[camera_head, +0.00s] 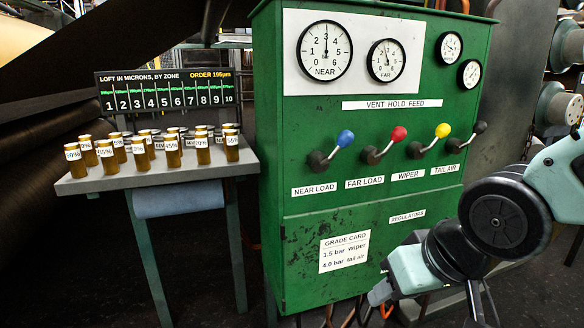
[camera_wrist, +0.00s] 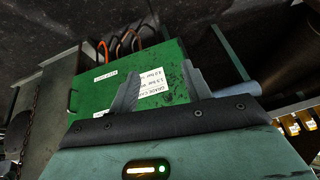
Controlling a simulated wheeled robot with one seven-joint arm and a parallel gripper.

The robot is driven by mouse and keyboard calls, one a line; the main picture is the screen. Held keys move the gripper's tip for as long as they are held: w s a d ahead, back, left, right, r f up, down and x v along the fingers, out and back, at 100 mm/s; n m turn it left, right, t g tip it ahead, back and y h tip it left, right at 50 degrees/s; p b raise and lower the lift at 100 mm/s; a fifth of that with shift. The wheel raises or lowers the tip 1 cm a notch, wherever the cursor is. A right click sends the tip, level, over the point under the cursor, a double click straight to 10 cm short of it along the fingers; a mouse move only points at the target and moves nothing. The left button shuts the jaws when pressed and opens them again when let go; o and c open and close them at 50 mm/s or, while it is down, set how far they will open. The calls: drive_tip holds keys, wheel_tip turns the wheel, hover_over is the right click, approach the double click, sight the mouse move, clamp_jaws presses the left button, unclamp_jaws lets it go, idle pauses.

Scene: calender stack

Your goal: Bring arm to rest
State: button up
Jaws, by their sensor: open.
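My arm (camera_head: 500,220) comes in from the right in the head view and bends down in front of the lower right of the green cabinet (camera_head: 300,230). My gripper (camera_wrist: 163,68) shows in the wrist view with its two grey fingers apart and nothing between them. Beyond the fingers is the cabinet front, seen turned over, with the white grade card (camera_wrist: 155,85). I cannot tell how far the fingers are from the cabinet. In the head view the fingers are not clear.
Blue (camera_head: 345,138), red (camera_head: 398,134), yellow (camera_head: 442,131) and black (camera_head: 479,128) levers stick out of the cabinet. A grey side table (camera_head: 150,178) at left holds several labelled amber jars (camera_head: 109,155). Hoses (camera_wrist: 119,45) show at the cabinet's bottom.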

drive_tip(key=s+a+f+n+g+h+p, duration=0.15)
drive_tip(key=s+n+g, duration=0.35)
drive_tip(key=s, duration=0.8)
wheel_tip(320, 180, up, 21)
drive_tip(key=p, duration=2)
drive_tip(key=shift+w+d+p, duration=0.15)
drive_tip(key=shift+w+p, duration=0.2)
drive_tip(key=shift+p, duration=0.05)
drive_tip(key=shift+f+h, duration=0.15)
drive_tip(key=shift+h, duration=0.1)
